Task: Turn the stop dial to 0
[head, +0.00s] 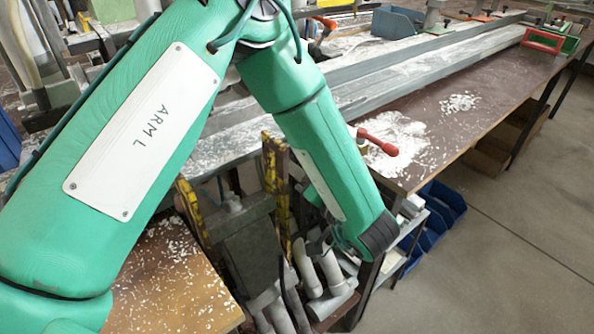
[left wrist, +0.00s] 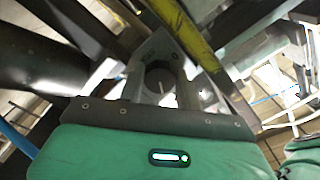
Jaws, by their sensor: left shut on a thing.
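The stop dial (left wrist: 157,77) is a dark round knob with a short pale line on its face, seen in the left wrist view below a yellow bar. In the head view my green left arm reaches down in front of the bench, and the arm hides the dial and the fingers there. My right gripper is in neither view.
Yellow-edged uprights (head: 283,185) stand close behind my left forearm. A red clamp handle (head: 378,141) sticks out above it. Long grey profiles (head: 420,65) lie along the bench. Grey pipes (head: 330,268) and blue bins (head: 440,205) are below. The floor at right is clear.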

